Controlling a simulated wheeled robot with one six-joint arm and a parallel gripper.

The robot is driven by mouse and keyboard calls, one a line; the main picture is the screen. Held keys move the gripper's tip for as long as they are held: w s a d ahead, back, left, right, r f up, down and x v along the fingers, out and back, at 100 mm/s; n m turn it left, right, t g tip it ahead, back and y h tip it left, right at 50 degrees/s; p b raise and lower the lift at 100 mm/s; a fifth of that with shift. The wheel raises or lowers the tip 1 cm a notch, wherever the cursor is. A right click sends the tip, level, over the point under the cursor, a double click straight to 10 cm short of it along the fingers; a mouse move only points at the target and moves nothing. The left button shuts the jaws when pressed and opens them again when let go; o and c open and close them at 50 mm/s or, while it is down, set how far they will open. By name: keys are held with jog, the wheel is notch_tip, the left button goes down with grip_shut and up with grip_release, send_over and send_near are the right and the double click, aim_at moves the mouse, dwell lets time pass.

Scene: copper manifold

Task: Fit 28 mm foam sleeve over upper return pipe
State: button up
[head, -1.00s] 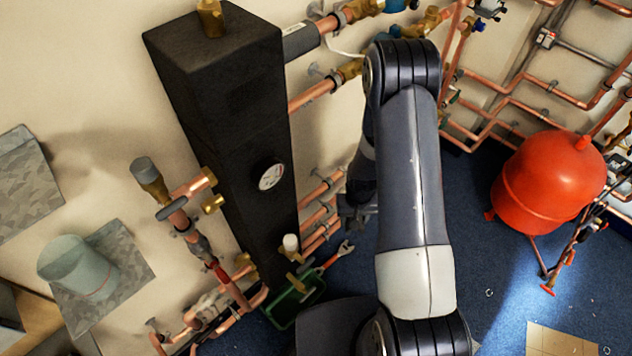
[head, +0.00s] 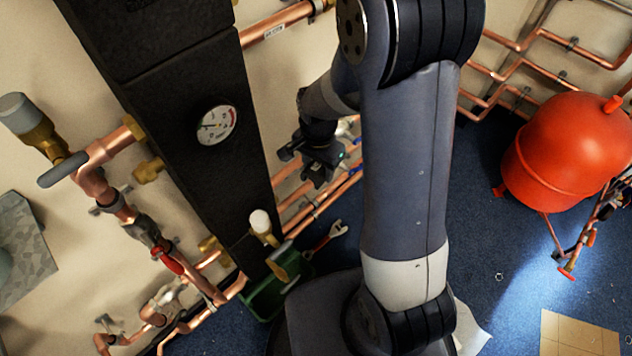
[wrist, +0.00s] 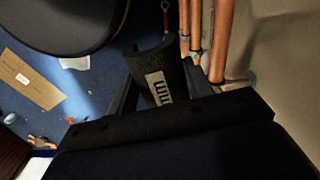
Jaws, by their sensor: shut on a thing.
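My gripper (wrist: 155,98) is shut on a dark foam sleeve (wrist: 151,62) that bears a pale printed label, partly legible as "mm". The sleeve sticks out beyond the fingers, and its far end looks open. In the head view my gripper (head: 318,165) hangs beside the arm, right of the black manifold block; I cannot make out the sleeve there. A bare copper pipe with a white label (head: 280,27) leaves the block's upper right side, above my gripper and apart from it. It may be the upper return pipe; the label is too small to read.
Lower copper pipes (head: 318,195) run along the wall near my gripper. The black block (head: 180,110) carries a gauge (head: 216,125) and stands left. A green tray (head: 265,298) and a wrench (head: 330,235) lie low. A red tank (head: 570,150) stands right.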

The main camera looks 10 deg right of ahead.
jog(key=shift+s+a+m+b, duration=0.45)
jog(key=shift+s+m+b, duration=0.15)
jog(key=shift+m+b, duration=0.4)
jog(key=b, duration=0.1)
send_over(290, 166)
jog(key=shift+a+f, duration=0.1)
jog(key=shift+f, duration=0.95)
jog(key=shift+f+b, duration=1.8)
jog(key=shift+f, duration=0.75)
jog(key=shift+f, duration=0.2)
jog(key=o, duration=1)
jog(key=shift+o, duration=0.2)
jog(key=shift+r, duration=0.1)
